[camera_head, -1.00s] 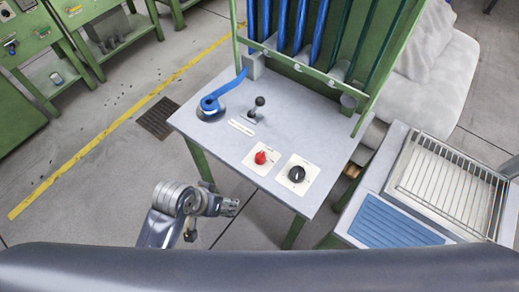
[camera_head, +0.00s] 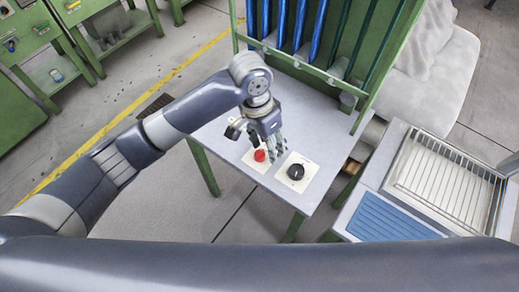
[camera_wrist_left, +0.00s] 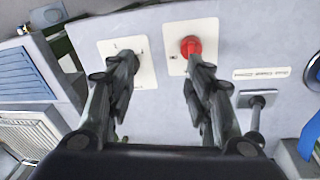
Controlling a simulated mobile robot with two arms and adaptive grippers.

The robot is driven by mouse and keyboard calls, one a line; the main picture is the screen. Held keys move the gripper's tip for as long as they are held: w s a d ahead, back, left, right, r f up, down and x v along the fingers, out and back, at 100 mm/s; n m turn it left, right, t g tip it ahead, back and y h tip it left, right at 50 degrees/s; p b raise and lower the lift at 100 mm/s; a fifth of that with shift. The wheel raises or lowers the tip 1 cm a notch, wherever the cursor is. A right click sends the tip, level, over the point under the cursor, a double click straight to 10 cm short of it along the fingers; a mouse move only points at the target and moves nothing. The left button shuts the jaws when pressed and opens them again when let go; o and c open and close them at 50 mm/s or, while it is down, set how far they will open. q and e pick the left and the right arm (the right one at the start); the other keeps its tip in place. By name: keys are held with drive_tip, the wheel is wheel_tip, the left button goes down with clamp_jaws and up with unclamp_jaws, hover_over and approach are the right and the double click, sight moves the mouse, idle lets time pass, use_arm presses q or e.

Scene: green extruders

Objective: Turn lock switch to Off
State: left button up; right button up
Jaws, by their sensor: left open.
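Two rotary switches sit on the grey table top, each on a pale square plate. The red switch (camera_head: 260,155) is on the left; it also shows in the left wrist view (camera_wrist_left: 190,46). The black switch (camera_head: 295,172) is on the right; in the left wrist view a fingertip overlaps it and mostly hides it. The plate markings are too small to read, so I cannot tell which is the lock switch. My left gripper (camera_head: 268,143) is open and empty above the plates, one finger by each switch; its spread fingers show in the left wrist view (camera_wrist_left: 163,75).
The grey table (camera_head: 325,130) carries a green rack with blue bars at its back. A lever (camera_wrist_left: 257,112) and a blue hose (camera_wrist_left: 312,130) lie to one side in the left wrist view. A bench with a wire grid (camera_head: 450,180) stands at right.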

sight(259, 151)
use_arm(q)
drive_tip(key=w+a+r+y, duration=0.1)
drive_tip(key=w+a+r, duration=0.1)
drive_tip(key=w+a, duration=0.1)
drive_tip(key=f, duration=0.7)
drive_tip(key=d+f+p, duration=0.1)
drive_tip(key=f, duration=0.2)
drive_tip(key=shift+s+f, duration=0.1)
drive_tip(key=shift+f, duration=0.15)
drive_tip(key=c, duration=1.1)
